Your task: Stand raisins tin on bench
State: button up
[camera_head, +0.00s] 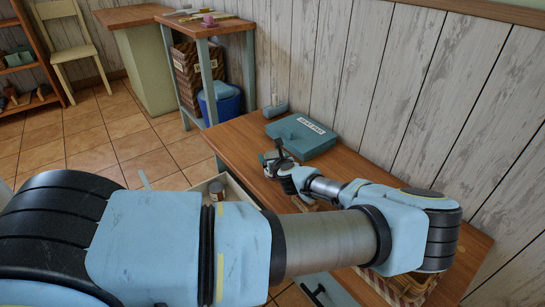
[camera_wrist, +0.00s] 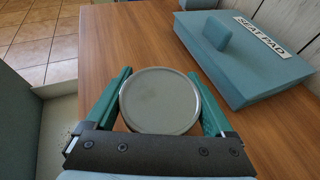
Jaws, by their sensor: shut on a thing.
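The tin (camera_wrist: 160,100) shows in the wrist view as a round, grey-green lid seen from above; no label is visible, so I cannot read whether it says raisins. My gripper (camera_wrist: 159,78) is shut on it, with one green finger on each side. The tin looks upright over the wooden bench (camera_wrist: 120,32); I cannot tell whether its base touches the top. In the head view my gripper (camera_head: 274,160) is over the bench top (camera_head: 238,138), just left of the teal box, and my arm hides much of the bench.
An open drawer (camera_head: 238,190) at the bench front holds a jar (camera_head: 216,189). A woven basket (camera_head: 405,287) is at the right.

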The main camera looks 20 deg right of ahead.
jog(key=shift+f, duration=0.2)
jog(key=o, duration=1.4)
jog(key=shift+r, duration=0.15)
